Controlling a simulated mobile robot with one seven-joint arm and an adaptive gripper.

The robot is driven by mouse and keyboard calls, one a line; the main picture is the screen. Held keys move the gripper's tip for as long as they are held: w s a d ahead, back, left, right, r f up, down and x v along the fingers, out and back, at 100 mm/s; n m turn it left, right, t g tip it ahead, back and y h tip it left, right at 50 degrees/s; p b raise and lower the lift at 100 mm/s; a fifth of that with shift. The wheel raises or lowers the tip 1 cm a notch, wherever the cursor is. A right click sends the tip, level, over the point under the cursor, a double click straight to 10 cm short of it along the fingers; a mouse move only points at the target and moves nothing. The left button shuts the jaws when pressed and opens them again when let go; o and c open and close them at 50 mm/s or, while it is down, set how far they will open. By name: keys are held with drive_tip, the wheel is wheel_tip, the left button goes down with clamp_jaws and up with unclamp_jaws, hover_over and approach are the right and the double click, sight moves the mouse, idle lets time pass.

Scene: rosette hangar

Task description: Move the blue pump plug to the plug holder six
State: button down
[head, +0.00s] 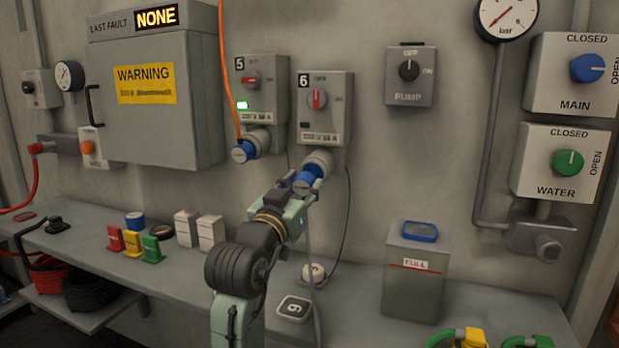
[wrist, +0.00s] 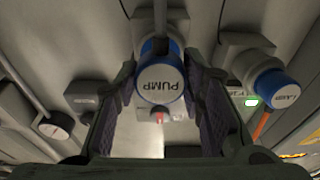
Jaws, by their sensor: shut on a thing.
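The blue pump plug (head: 305,183) sits at the angled outlet (head: 321,158) below box six (head: 325,105). In the wrist view the plug (wrist: 160,84) faces me, with PUMP on its grey end and a blue ring behind. My gripper (head: 299,205) is shut on it, with a finger on each side; it also shows in the wrist view (wrist: 162,100). I cannot tell whether the plug is fully seated. A grey cable hangs from it.
A second blue plug (head: 244,151) with an orange cable is in box five (head: 262,95). A pale round cap (head: 313,272) on a black cord is near the plate. A grey FULL container (head: 415,275) stands right; small coloured blocks (head: 132,242) and white boxes (head: 198,230) stand left.

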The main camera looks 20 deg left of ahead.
sight(301, 188)
drive_tip(key=shift+s+f+b, duration=0.15)
drive_tip(key=shift+s, duration=0.6)
drive_tip(key=shift+s+f+b, duration=0.1)
drive_tip(key=shift+s+b, duration=0.05)
drive_tip(key=shift+s, duration=0.6)
